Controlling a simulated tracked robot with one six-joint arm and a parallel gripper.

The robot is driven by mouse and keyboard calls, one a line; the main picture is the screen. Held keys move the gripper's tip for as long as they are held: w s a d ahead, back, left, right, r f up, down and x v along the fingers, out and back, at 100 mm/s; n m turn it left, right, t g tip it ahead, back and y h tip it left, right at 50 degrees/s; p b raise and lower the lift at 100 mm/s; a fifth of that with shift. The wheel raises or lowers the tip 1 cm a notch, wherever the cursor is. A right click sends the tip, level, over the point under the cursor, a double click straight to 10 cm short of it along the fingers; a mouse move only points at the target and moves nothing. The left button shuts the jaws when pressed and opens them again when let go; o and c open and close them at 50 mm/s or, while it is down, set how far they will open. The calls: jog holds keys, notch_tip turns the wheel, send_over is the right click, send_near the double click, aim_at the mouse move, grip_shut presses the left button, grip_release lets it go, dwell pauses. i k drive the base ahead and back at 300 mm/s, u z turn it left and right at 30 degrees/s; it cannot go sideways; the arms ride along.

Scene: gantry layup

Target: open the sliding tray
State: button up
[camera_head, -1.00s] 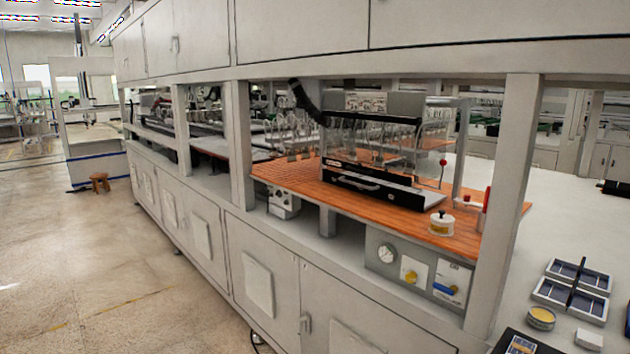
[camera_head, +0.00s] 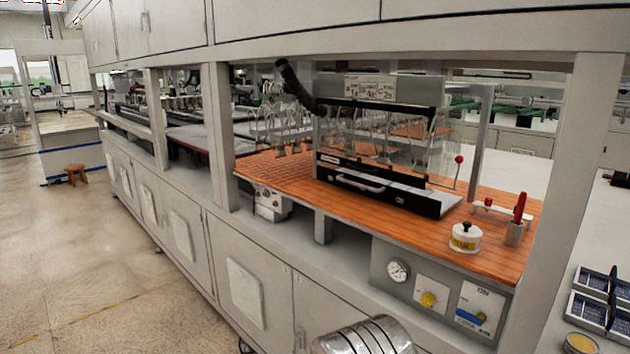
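The sliding tray is most likely the black-fronted unit (camera_head: 415,200) with a pale bar handle (camera_head: 362,183), low on the machine on the orange slatted bench. Its front looks flush with the machine, but I cannot tell surely whether it is shut. Nothing touches the handle. A clear-walled housing with a black upper bar (camera_head: 385,108) stands above it. My gripper is not in view; a shiny ribbed metal part, probably of my arm, shows at the bottom edge, well below the tray.
Posts (camera_head: 570,170) and an overhead cabinet (camera_head: 300,20) frame the bench opening. A white pot (camera_head: 466,238) and a grey cup with a red-handled tool (camera_head: 515,232) stand right of the tray. A control panel (camera_head: 435,290) is below. Open floor (camera_head: 110,270) lies left.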

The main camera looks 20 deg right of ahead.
aim_at(434, 203)
jog(key=u, duration=0.45)
jog(key=i, duration=1.55)
jog(key=u, duration=0.4)
